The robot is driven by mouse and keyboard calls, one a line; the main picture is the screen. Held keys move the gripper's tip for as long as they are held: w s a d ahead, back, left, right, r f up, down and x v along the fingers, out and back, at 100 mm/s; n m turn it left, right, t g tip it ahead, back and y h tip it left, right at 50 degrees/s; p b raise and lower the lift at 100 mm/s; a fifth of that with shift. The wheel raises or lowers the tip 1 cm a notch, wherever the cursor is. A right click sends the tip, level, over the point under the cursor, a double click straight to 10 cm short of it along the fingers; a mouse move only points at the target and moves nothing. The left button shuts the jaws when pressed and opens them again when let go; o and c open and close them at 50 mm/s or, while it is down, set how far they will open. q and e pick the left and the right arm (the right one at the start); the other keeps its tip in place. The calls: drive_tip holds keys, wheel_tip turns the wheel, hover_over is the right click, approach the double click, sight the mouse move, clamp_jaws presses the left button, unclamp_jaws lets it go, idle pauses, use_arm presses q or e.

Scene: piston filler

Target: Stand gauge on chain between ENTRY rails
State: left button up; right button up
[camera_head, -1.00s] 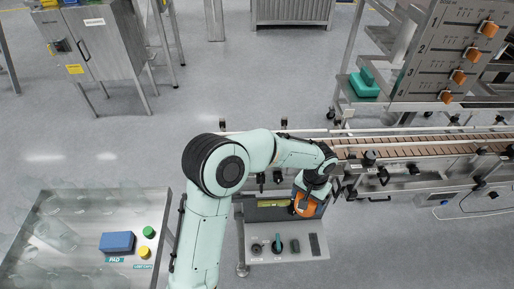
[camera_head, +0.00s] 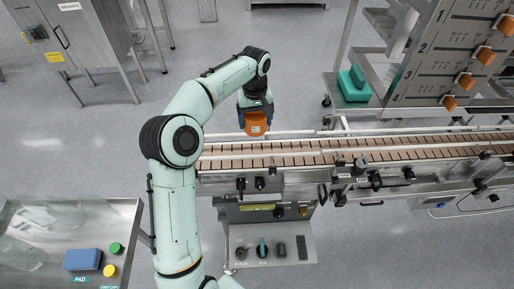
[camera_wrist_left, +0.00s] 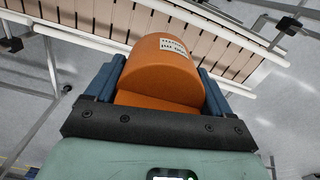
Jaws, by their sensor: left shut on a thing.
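The gauge is an orange block with a rounded top and a white label; it shows in the head view (camera_head: 256,124) and large in the left wrist view (camera_wrist_left: 162,72). My left gripper (camera_head: 256,112) is shut on it, with blue fingers on both sides, also in the left wrist view (camera_wrist_left: 160,88). It holds the gauge at the far side of the conveyor, near the far rail. The brown slatted chain (camera_head: 290,153) runs between pale rails (camera_head: 300,136). I cannot tell the height of the gauge above the chain. My right gripper is not in view.
A control panel (camera_head: 270,245) with knobs stands in front of the conveyor. A steel table (camera_head: 60,215) at lower left bears a blue pad (camera_head: 83,259) and green and yellow caps. A rack with orange handles (camera_head: 455,50) stands at upper right.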

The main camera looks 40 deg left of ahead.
use_arm(q)
wheel_tip(320, 180, down, 8)
drive_tip(key=shift+r+b, duration=0.15)
drive_tip(key=shift+b, duration=0.25)
drive_tip(key=shift+f, duration=3.1)
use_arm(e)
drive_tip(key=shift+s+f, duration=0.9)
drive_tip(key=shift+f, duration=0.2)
use_arm(q)
drive_tip(key=shift+f+b, duration=0.2)
drive_tip(key=shift+b, duration=0.1)
drive_tip(key=o, duration=1)
drive_tip(key=shift+o, duration=0.2)
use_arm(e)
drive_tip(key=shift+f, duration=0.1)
use_arm(q)
drive_tip(key=shift+r, duration=0.1)
wheel_tip(320, 180, up, 12)
drive_tip(key=shift+r+p, duration=0.1)
drive_tip(key=shift+p, duration=0.65)
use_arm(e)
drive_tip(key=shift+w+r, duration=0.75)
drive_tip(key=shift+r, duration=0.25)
